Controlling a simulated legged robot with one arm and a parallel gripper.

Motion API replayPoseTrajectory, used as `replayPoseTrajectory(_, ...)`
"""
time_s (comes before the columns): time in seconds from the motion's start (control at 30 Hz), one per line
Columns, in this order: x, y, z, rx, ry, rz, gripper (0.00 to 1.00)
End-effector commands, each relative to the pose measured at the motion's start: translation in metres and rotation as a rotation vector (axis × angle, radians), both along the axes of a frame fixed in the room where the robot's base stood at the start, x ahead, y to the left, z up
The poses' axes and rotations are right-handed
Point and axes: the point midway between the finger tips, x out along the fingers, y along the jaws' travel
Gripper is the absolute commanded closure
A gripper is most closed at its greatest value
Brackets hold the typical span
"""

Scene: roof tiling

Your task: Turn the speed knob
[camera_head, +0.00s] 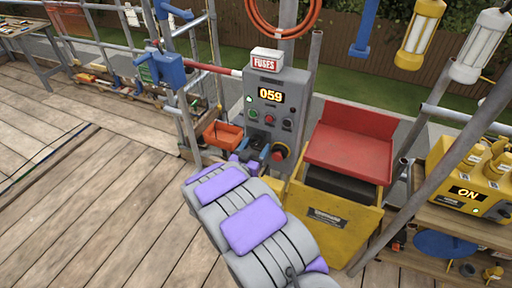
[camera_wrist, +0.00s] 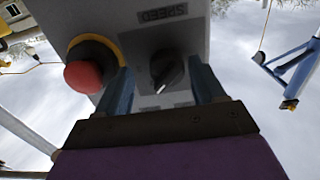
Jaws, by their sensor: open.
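The black speed knob (camera_wrist: 168,70) with a pale pointer mark sits on the grey control panel (camera_wrist: 215,50), beside an upside-down SPEED label (camera_wrist: 163,13) in the wrist view. My gripper (camera_wrist: 160,66) is open, with one blue-grey finger on each side of the knob. Gaps show between the fingers and the knob, and contact cannot be told. In the head view my gripper (camera_head: 256,150) is at the lower front of the control panel (camera_head: 292,78), and the knob is hard to make out there. The panel's display (camera_head: 270,96) reads 059.
A red mushroom button (camera_wrist: 84,77) on a yellow ring is close beside one finger; it also shows in the head view (camera_head: 279,152). An orange tray (camera_head: 223,135) is left of the panel. A yellow bin with a red lid (camera_head: 350,150) stands to the right.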

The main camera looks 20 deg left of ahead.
Motion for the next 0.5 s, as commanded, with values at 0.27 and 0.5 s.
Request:
replayPoseTrajectory(0.27,0.0067,0.0008,-0.0003,-0.002,-0.001,0.001,0.31)
replayPoseTrajectory(0.5,0.0066,-0.0051,0.0018,0.005,-0.001,0.000,0.42)
